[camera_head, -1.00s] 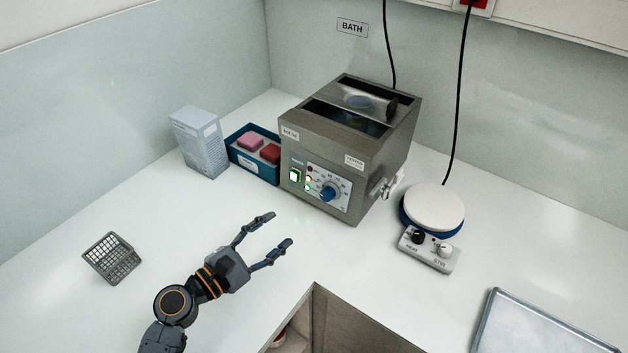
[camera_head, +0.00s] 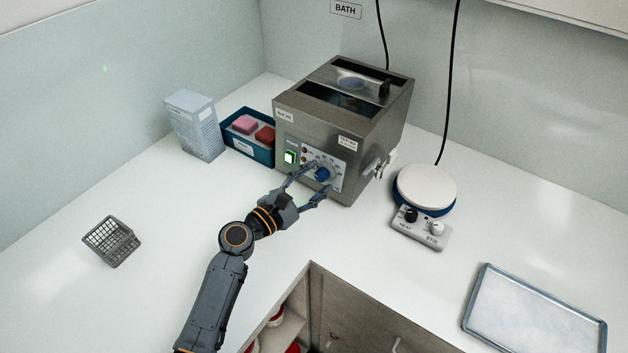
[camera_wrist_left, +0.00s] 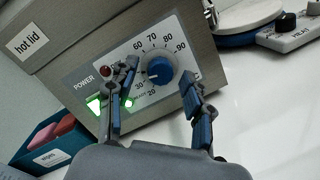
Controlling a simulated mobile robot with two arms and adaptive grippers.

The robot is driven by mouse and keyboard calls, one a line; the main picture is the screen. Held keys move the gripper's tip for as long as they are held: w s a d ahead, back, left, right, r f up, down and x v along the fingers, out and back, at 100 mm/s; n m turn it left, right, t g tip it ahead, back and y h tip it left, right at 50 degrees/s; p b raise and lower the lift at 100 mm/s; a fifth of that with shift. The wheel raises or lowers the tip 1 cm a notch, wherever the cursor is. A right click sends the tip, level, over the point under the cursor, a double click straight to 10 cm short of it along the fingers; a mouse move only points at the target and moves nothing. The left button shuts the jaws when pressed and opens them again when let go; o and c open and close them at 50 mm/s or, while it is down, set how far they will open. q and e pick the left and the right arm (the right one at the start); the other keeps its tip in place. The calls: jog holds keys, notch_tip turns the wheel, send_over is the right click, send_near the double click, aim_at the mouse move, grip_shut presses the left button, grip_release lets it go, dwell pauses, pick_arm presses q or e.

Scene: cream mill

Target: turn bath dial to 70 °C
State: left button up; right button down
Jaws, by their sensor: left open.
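The water bath (camera_head: 335,130) is a grey metal box on the counter at the back wall. Its front panel carries the blue bath dial (camera_head: 323,174), which also shows in the left wrist view (camera_wrist_left: 161,71), with a printed scale around it. The dial's white pointer mark appears to point towards the low numbers near 30. A green lit power switch (camera_head: 290,157) is left of the dial. My left gripper (camera_head: 305,183) is open, its two fingers reaching to either side of the dial; I cannot tell whether they touch it. My right gripper is not in view.
A teal box (camera_head: 243,152) with pink and red blocks and a pale carton (camera_head: 194,125) stand left of the bath. A hotplate (camera_head: 425,190) is to the right, a metal tray (camera_head: 535,312) further right. A wire basket (camera_head: 110,240) sits at left.

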pick_arm(q)
jog(key=c, duration=0.3)
grip_shut()
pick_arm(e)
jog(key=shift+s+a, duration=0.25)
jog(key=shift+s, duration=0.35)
